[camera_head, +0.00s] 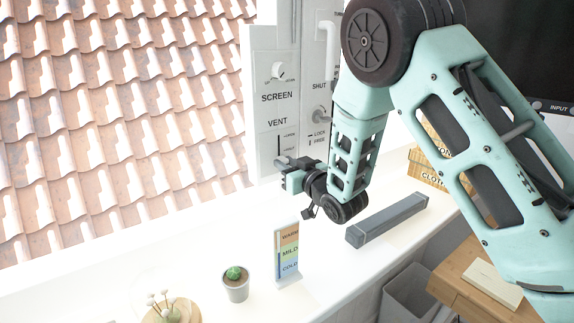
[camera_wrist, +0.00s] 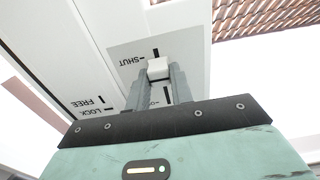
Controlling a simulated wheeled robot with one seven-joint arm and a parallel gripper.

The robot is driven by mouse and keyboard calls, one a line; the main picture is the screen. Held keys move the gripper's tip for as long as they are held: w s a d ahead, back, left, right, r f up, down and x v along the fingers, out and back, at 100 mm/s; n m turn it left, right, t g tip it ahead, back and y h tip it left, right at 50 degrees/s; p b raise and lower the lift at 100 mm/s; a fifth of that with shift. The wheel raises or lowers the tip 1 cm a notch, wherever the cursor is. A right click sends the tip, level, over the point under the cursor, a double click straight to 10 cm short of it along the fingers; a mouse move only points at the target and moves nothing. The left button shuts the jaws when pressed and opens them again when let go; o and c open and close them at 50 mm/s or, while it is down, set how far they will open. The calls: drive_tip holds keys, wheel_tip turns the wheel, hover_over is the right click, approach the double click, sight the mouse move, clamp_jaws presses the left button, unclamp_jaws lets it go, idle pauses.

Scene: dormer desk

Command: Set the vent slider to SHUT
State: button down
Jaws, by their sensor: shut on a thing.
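The vent panel (camera_head: 279,160) stands upright beside the window, marked VENT, with a dark vertical slot. In the wrist view the white slider knob (camera_wrist: 158,66) sits in the slot, close to the SHUT label (camera_wrist: 131,60). A short dark piece of slot (camera_wrist: 155,52) shows beyond the knob, and more slot (camera_wrist: 167,94) shows on its other side. My gripper (camera_wrist: 158,80) is shut on the knob, one grey finger on each side. In the head view my gripper (camera_head: 283,164) is at the panel's lower part and the knob cannot be made out.
A LOCK/FREE latch (camera_head: 319,113) is on the frame right of the panel, with a SCREEN dial (camera_head: 278,71) above. On the sill below are a WARM/MILD/COLD card (camera_head: 287,255), a potted cactus (camera_head: 235,285) and a long grey bar (camera_head: 388,220).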

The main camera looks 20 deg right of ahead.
wheel_tip(320, 180, down, 2)
drive_tip(key=shift+f+b, duration=0.1)
drive_tip(key=shift+b, duration=0.4)
drive_tip(key=c, duration=1.2)
unclamp_jaws()
